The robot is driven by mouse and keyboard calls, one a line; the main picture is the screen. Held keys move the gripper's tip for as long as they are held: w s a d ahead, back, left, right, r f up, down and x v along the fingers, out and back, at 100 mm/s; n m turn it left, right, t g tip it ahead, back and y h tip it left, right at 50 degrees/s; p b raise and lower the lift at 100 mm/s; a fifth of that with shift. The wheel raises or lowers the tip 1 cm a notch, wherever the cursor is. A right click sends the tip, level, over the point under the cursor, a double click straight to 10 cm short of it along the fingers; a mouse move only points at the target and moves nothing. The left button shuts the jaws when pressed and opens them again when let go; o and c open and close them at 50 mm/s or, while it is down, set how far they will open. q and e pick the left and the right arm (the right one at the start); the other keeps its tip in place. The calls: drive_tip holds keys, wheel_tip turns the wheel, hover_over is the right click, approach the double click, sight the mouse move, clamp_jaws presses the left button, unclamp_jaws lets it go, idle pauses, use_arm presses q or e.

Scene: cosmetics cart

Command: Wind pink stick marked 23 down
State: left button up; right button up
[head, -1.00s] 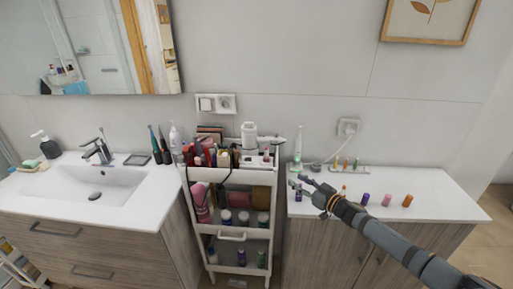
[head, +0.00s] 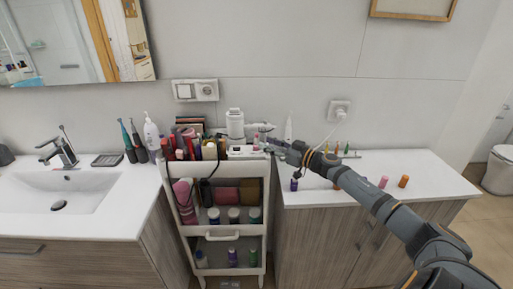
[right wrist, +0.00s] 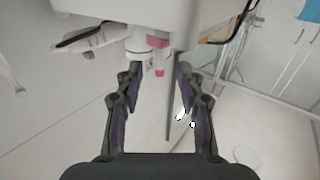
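A small pink stick (right wrist: 159,70) shows in the right wrist view, just ahead of and between the fingertips. In the head view a small pink spot (head: 256,141) stands at the right end of the cart's top; I cannot read any number on it. My right gripper (right wrist: 160,78) is open, with one finger on each side and a gap between them. In the head view my right gripper (head: 274,144) reaches over the cart's right edge, close to the pink spot. Whether it touches the stick I cannot tell. My left gripper is not in view.
The cart (head: 217,171) has a crowded top with many cosmetics, and a white device (head: 235,124) stands at its back. On the right counter (head: 420,165) stand a purple bottle (head: 294,184), a pink item (head: 383,182) and an orange item (head: 404,181). A sink (head: 60,190) is at left.

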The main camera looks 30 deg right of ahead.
sight(257, 144)
drive_tip(key=p+x, duration=0.1)
drive_tip(key=x, duration=0.3)
drive_tip(key=shift+w+r, duration=0.1)
drive_tip(key=shift+w, duration=0.1)
drive_tip(key=shift+w+a, duration=0.3)
drive_tip(key=shift+w, duration=0.25)
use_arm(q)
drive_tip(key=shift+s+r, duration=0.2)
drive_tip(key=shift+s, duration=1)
use_arm(e)
drive_tip(key=shift+w, duration=0.1)
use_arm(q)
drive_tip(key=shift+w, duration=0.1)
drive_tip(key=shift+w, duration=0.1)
use_arm(e)
clamp_jaws()
